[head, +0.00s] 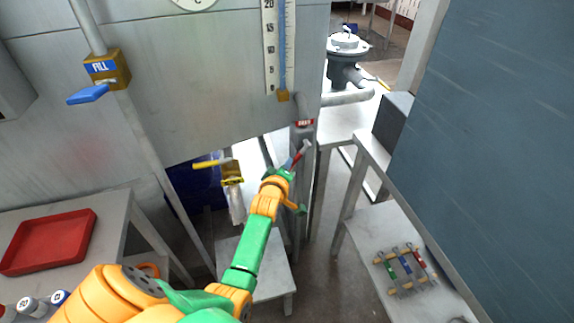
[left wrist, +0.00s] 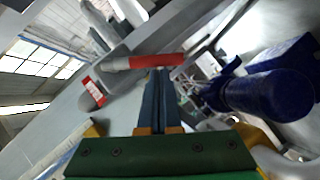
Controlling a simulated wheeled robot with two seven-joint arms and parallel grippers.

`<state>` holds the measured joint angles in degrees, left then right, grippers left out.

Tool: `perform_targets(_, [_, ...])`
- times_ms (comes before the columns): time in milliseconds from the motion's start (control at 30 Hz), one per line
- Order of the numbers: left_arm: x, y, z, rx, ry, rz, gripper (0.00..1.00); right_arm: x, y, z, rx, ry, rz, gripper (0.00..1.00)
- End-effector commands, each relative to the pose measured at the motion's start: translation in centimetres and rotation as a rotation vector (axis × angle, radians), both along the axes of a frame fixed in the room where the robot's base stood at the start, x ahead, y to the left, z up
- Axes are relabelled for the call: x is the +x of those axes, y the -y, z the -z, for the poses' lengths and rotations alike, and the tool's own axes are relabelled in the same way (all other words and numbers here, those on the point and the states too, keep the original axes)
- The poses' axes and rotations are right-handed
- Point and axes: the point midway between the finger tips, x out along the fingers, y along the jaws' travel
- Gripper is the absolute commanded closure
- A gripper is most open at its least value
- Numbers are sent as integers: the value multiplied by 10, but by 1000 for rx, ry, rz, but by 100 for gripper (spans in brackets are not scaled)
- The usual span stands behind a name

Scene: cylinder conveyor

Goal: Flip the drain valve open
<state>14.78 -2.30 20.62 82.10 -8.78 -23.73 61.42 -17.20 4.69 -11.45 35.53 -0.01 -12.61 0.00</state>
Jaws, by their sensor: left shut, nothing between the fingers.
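The drain valve (head: 304,123) is a grey fitting with a red label on the pipe at the right of the tank. Its lever handle (head: 300,153), red with a grey end, slants out below the label. In the left wrist view the red handle (left wrist: 145,62) lies crosswise at the fingertips, and the red label (left wrist: 95,91) is to its left. My left gripper (head: 288,163) is shut and empty, its tips right at the handle. In the left wrist view its fingers (left wrist: 158,78) are together; I cannot tell if they touch the handle. My right gripper is not in view.
A fill valve (head: 106,70) with a blue handle is at upper left. A yellow-handled valve (head: 232,172) is left of my gripper. A red tray (head: 48,241) is on the left table. A rack of coloured tools (head: 405,268) is at lower right. A dark panel (head: 500,130) fills the right.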

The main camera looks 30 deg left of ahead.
Motion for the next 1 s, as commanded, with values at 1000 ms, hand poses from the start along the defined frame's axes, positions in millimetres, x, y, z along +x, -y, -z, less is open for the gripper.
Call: perform_targets(1000, [16, 13, 33, -269, 315, 0, 100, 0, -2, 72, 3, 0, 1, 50])
